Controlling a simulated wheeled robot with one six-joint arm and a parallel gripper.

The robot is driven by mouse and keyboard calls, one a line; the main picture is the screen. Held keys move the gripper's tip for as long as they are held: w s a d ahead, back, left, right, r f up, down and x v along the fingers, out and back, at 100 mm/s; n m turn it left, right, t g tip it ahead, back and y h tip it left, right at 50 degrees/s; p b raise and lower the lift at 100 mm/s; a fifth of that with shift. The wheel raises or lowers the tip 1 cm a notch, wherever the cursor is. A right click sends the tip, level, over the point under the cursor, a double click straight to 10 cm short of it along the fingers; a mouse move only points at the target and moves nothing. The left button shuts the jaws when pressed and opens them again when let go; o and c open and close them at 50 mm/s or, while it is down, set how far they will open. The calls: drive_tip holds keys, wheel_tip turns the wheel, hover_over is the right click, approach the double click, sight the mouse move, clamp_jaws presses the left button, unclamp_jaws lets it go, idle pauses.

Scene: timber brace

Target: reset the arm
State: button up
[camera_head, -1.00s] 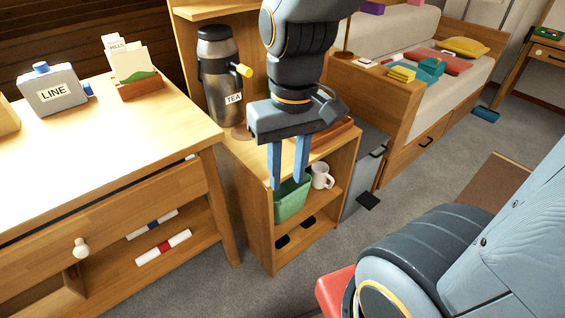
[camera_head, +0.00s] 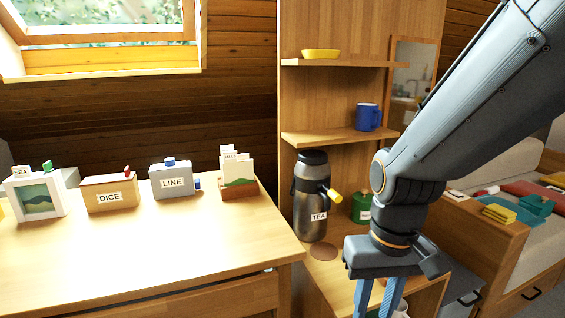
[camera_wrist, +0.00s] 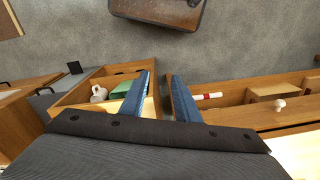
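My gripper (camera_head: 379,300) hangs pointing down in front of the low wooden shelf unit, at the bottom of the head view, with its fingertips cut off by the frame edge. My arm comes down to it from the upper right. The two blue fingers stand apart. In the wrist view my gripper (camera_wrist: 160,80) also shows a gap between its fingers, with nothing held there.
A steel TEA flask (camera_head: 312,205) and a green canister (camera_head: 362,207) stand left of my arm. The wrist view shows a white mug (camera_wrist: 98,94) and open grey floor (camera_wrist: 235,50).

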drive_tip(key=shift+m, duration=0.4)
drive_tip(key=shift+s+d+r+p, duration=0.2)
drive_tip(key=shift+d+r+p, duration=0.85)
drive_tip(key=shift+p, duration=1.05)
drive_tip(key=shift+s+d+r+p, duration=0.2)
drive_tip(key=shift+d+r+p, duration=0.55)
drive_tip(key=shift+r+p, duration=0.9)
drive_tip(key=shift+f+p, duration=0.4)
